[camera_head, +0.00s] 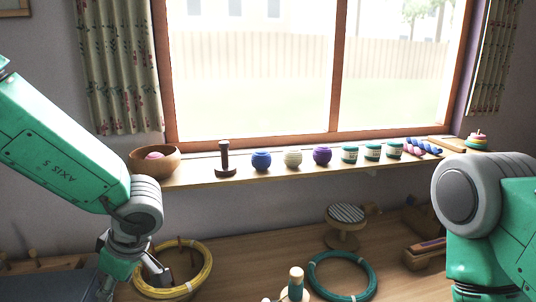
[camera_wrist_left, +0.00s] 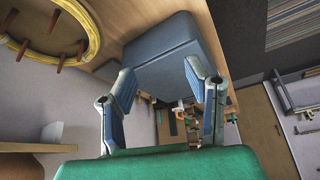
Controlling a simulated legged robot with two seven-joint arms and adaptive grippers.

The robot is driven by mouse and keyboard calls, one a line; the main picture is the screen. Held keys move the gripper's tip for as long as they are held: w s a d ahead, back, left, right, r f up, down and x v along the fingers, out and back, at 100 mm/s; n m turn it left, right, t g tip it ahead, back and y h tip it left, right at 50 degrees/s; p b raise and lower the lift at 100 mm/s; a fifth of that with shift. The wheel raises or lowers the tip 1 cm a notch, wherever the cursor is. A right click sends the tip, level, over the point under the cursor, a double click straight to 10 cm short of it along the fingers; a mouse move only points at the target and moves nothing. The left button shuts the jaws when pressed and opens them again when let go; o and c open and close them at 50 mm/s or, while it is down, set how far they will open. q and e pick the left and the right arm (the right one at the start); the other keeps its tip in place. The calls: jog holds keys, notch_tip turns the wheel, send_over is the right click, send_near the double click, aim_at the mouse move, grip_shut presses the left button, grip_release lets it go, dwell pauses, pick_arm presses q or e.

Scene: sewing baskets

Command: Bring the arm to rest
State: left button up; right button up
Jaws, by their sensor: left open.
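My left arm comes in from the left in the head view. Its wrist hangs down at the lower left, beside the yellow hoop (camera_head: 207,268). My left gripper (camera_wrist_left: 162,74) shows in the left wrist view with its two fingers wide apart and nothing between them. A blue-grey padded block (camera_wrist_left: 165,45) lies beyond the fingertips, apart from them as far as I can tell. Part of the yellow hoop shows at the upper left of that view (camera_wrist_left: 92,38). My right arm stands at the right edge of the head view; its gripper is out of the picture.
The window shelf (camera_head: 190,180) holds a wooden bowl (camera_head: 166,163), a dark spool stand (camera_head: 225,160), yarn balls and several jars. On the table are a green hoop (camera_head: 370,275), a striped round stool-like stand (camera_head: 345,214) and a wooden box (camera_head: 424,258).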

pick_arm(q)
jog(key=s+a+f+m+t+b, duration=0.2)
jog(key=f+m+b, duration=0.15)
jog(key=f, duration=0.75)
jog(key=s+a+f+m+t+b, duration=0.1)
jog(key=s+a+f+m+b, duration=0.3)
jog(key=f, duration=0.7)
jog(key=s+d+f+m+g+h+b, duration=0.1)
jog(key=s+d+f+m+h+b, duration=0.1)
jog(key=s+f, duration=0.5)
jog(key=s+d+f+m+g+h+b, duration=0.2)
jog(key=s+d+f+m, duration=0.3)
jog(key=s, duration=0.7)
notch_tip(320, 180, down, 2)
jog(key=shift+f+m+h, duration=0.25)
jog(key=shift+m+h, duration=0.35)
jog(key=shift+m, duration=0.65)
